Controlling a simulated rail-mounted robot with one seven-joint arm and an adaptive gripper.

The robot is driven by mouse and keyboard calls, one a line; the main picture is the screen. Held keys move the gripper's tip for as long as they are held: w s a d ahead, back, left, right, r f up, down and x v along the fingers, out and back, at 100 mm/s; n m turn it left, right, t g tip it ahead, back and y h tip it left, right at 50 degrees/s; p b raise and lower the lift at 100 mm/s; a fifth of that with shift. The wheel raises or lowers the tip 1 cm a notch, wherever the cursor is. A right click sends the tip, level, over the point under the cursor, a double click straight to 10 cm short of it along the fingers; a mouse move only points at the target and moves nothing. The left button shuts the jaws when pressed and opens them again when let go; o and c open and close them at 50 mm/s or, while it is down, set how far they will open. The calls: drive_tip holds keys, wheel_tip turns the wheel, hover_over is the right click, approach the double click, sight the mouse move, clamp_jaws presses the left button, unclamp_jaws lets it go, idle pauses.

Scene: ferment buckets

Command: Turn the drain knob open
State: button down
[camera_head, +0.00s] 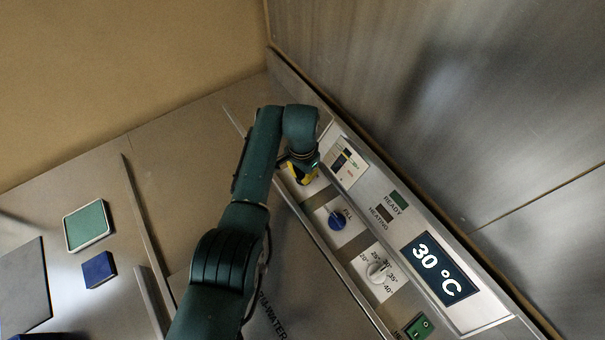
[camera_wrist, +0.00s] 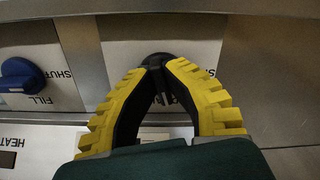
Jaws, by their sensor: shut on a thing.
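The drain knob (camera_wrist: 158,58) is dark and sits on a pale plate in the wrist view. The lettering on this plate is mostly hidden by the fingers, so I cannot read the knob's setting. In the head view my gripper (camera_head: 303,174) is at the upper end of the control panel, and the arm hides the knob there.
A blue FILL knob (camera_head: 337,219) neighbours my gripper, also in the wrist view (camera_wrist: 20,75). Further along are a white temperature dial (camera_head: 377,271), a green switch (camera_head: 419,327) and a 30 °C display (camera_head: 440,272).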

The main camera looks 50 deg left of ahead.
sight(302, 175)
drive_tip(key=shift+f+m, duration=0.1)
drive_tip(key=shift+m, duration=1.5)
drive_tip(key=c, duration=1.1)
unclamp_jaws()
drive_tip(key=shift+a, duration=0.1)
wheel_tip(302, 175, up, 12)
drive_tip(key=shift+r, duration=0.1)
